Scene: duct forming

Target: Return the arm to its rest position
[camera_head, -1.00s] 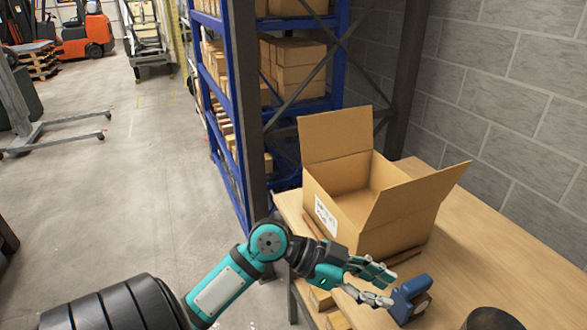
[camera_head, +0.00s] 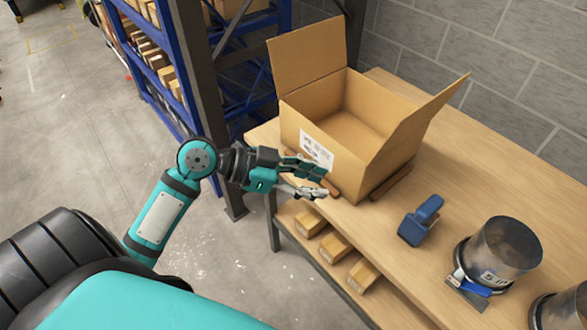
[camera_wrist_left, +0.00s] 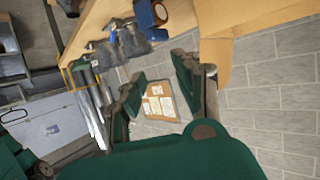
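My left gripper (camera_head: 319,182) is open and empty in the camera_head view, in front of the open cardboard box (camera_head: 310,125) and near the table's left edge. Its two fingers also show apart in the left wrist view (camera_wrist_left: 158,88), with nothing between them. A blue tool (camera_head: 420,220) lies on the wooden table (camera_head: 480,180), to the right of the gripper and clear of it. My right gripper is not in view.
A metal cylinder (camera_head: 508,248) stands on the table at the right; another is cut off at the corner. Small cartons (camera_head: 335,247) lie on a lower shelf. A blue rack (camera_head: 165,75) stands behind at the left. Open floor lies left of the table.

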